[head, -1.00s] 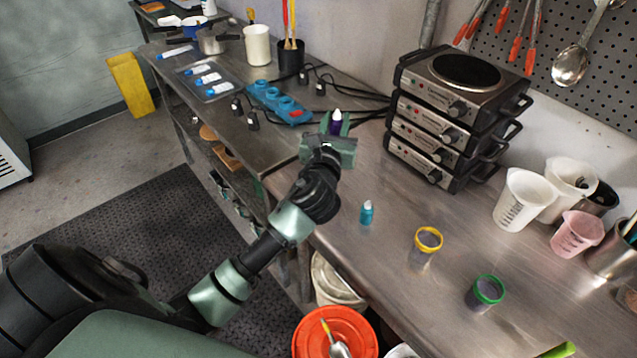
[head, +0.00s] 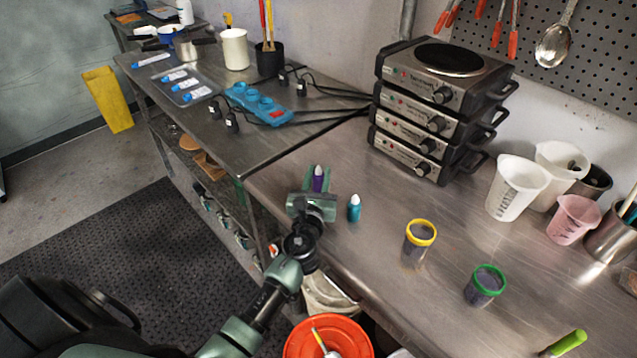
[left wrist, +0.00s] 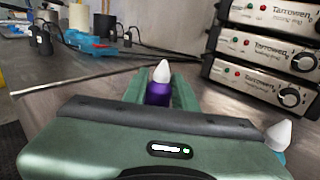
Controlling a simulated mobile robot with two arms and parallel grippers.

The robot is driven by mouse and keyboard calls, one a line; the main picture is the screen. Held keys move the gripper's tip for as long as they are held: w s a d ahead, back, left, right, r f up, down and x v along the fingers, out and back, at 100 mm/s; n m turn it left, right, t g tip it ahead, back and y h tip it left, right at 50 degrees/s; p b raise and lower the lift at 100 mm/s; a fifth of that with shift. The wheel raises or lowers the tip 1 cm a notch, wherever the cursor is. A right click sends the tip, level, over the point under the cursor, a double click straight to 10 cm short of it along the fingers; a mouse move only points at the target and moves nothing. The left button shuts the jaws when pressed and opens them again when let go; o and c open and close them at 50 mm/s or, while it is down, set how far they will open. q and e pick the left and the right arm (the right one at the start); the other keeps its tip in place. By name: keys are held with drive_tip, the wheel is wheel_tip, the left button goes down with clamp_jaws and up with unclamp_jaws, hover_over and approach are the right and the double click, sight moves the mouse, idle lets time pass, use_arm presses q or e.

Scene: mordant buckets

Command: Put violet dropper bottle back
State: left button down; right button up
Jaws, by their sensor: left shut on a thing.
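The violet dropper bottle (head: 318,179) has a white pointed cap and stands upright between the fingers of my left gripper (head: 318,182), which is shut on it. In the left wrist view the violet bottle (left wrist: 159,92) shows between the green fingers (left wrist: 163,90); its lower part is hidden by the gripper body. A teal dropper bottle (head: 354,209) with a white cap stands on the steel table (head: 330,245) just right of the gripper, apart from it. Its white cap also shows at the lower right in the left wrist view (left wrist: 279,135). My right gripper is not in view.
Stacked hot plates (head: 438,112) stand behind. A yellow-rimmed jar (head: 419,241) and a green-rimmed jar (head: 485,286) stand to the right, near white measuring jugs (head: 517,187). A blue power strip (head: 258,104) with cables lies on the left table. An orange bucket (head: 328,340) is below the front edge.

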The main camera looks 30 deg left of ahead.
use_arm(q)
drive_tip(key=shift+f, duration=0.45)
drive_tip(key=shift+r, duration=0.1)
drive_tip(key=c, duration=1.3)
unclamp_jaws()
drive_tip(key=shift+c, duration=0.2)
drive_tip(key=shift+o, duration=1.1)
